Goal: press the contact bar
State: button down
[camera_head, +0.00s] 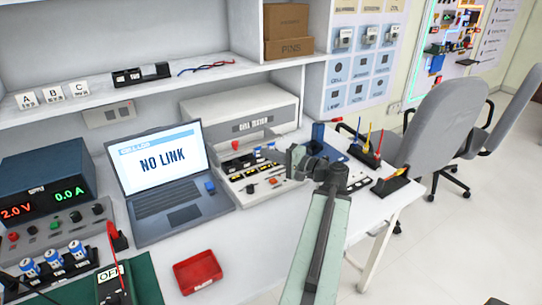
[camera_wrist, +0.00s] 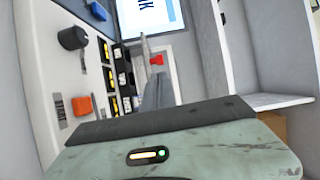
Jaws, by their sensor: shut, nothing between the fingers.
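The cell tester (camera_head: 240,108) is a pale box with a panel in front of it, holding several small yellow-and-black cells, knobs and switches. A red knob (camera_head: 235,145) stands at the panel's far left; a red piece (camera_wrist: 156,60) also shows in the wrist view, beyond the finger. I cannot clearly make out which part is the contact bar. My gripper (camera_head: 296,156) is at the panel's right end, pointing left along it. In the wrist view my gripper (camera_wrist: 150,92) is shut and empty, and the panel (camera_wrist: 50,60) fills the left side. Contact with the panel cannot be told.
The laptop (camera_head: 160,175) reads "NO LINK" left of the panel. A power supply (camera_head: 45,200) stands at far left, and a red tray (camera_head: 197,271) lies in front. Racks with coloured probes (camera_head: 365,150) stand right of my arm. A shelf (camera_head: 140,90) overhangs the back.

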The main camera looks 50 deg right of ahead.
jog(key=w, duration=0.9)
jog(key=shift+w+a+f, duration=0.2)
jog(key=shift+w+a, duration=0.05)
jog(key=shift+a, duration=0.15)
jog(key=w+d, duration=0.2)
jog(key=w, duration=0.4)
jog(key=shift+d, duration=0.25)
jog(key=shift+r, duration=0.1)
jog(key=shift+s, duration=0.1)
jog(key=shift+s, duration=0.25)
jog(key=s+d, duration=0.1)
jog(key=s, duration=1.2)
jog(key=shift+s+r, duration=0.15)
jog(key=shift+s, duration=0.15)
